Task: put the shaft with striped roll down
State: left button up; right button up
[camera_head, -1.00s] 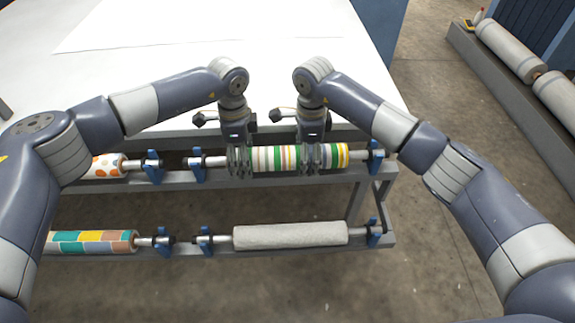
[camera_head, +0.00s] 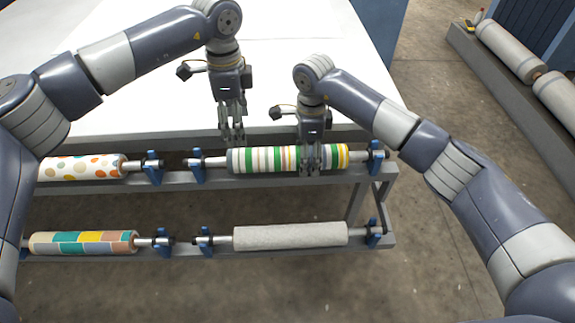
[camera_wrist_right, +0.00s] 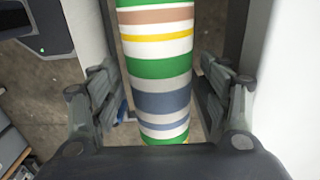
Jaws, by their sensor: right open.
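The striped roll (camera_head: 275,159) on its shaft lies level on the upper rail of the rack, with its shaft ends at two blue holders (camera_head: 197,165) and (camera_head: 375,158). My right gripper (camera_head: 310,168) is at the roll's right part, with its fingers on either side of it. In the right wrist view the striped roll (camera_wrist_right: 157,65) runs between the open fingers (camera_wrist_right: 160,105), with gaps on both sides. My left gripper (camera_head: 233,138) is above and behind the roll's left end, clear of it, and its fingers look apart and empty.
A dotted roll (camera_head: 85,168) lies on the upper rail at left. A checkered roll (camera_head: 85,242) and a grey roll (camera_head: 290,235) lie on the lower rail (camera_head: 215,255). A white table (camera_head: 130,90) stands behind. Open floor (camera_head: 460,190) is at right.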

notch_tip(320, 180, up, 11)
jog(key=shift+r, duration=0.1)
dwell(0.7)
